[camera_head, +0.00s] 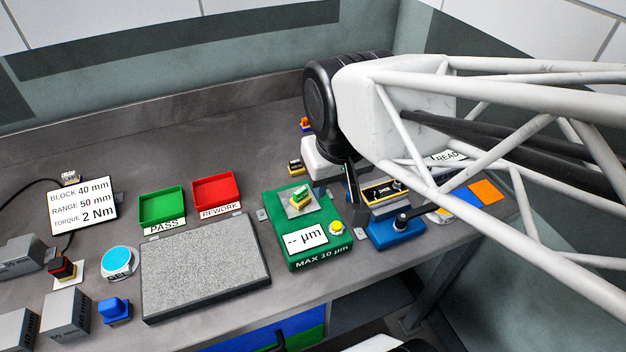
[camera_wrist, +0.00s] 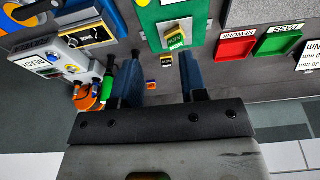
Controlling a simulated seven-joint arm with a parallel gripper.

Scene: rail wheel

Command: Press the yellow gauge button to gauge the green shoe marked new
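The green shoe (camera_head: 301,195) rests on the pale plate at the back of the gauge; in the wrist view the shoe (camera_wrist: 175,38) shows the marking NEW. My gripper (camera_wrist: 158,72) is open and empty, its two dark blue fingers apart.
Green PASS (camera_head: 161,206) and red REWORK (camera_head: 217,192) trays lie left of the gauge, behind a grey plate (camera_head: 205,268). A blue device with a black lever (camera_head: 396,233) stands close right of the gauge.

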